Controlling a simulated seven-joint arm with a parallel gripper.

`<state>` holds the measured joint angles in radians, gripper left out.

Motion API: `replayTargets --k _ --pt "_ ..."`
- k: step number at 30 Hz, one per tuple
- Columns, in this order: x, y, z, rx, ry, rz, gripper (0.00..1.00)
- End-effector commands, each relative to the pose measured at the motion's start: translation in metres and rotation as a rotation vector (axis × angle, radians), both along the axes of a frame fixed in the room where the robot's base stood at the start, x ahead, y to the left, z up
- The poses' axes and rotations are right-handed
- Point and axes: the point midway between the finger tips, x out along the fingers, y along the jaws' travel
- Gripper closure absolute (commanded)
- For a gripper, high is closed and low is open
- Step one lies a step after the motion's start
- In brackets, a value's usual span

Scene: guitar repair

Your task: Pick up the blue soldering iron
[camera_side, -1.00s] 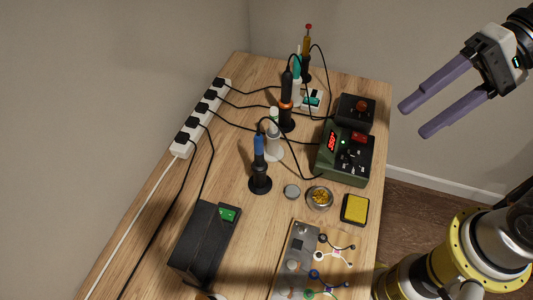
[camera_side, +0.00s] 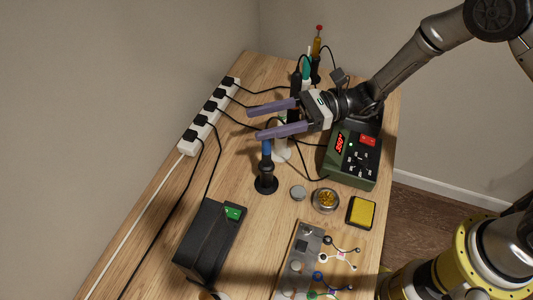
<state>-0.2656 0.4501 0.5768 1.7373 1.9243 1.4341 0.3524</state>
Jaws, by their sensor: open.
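The blue soldering iron (camera_side: 266,148) stands upright in a black stand (camera_side: 266,183) near the middle of the table. Only its blue handle shows above the stand. My gripper (camera_side: 249,124) is open, with its two purple fingers pointing left over the table. In the picture the lower finger overlaps the top of the blue handle. I cannot tell whether they touch or how far above it the finger is. Nothing shows between the fingers.
A green station (camera_side: 352,158) stands to the right. A tin (camera_side: 325,200), yellow sponge (camera_side: 361,212), black box (camera_side: 208,240) and power strip (camera_side: 208,118) surround the stand. Cables cross the table.

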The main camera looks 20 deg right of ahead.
Motion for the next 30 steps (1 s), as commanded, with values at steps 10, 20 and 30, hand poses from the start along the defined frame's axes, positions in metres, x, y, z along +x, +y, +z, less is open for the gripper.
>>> replayTargets --k 10,20,30 --pt "0.0 0.0 -0.04 -0.001 0.002 0.0 0.39" --pt "0.002 0.025 -0.062 0.0 -0.005 0.002 0.39" --pt "0.003 0.03 -0.062 0.0 -0.004 0.0 0.43"
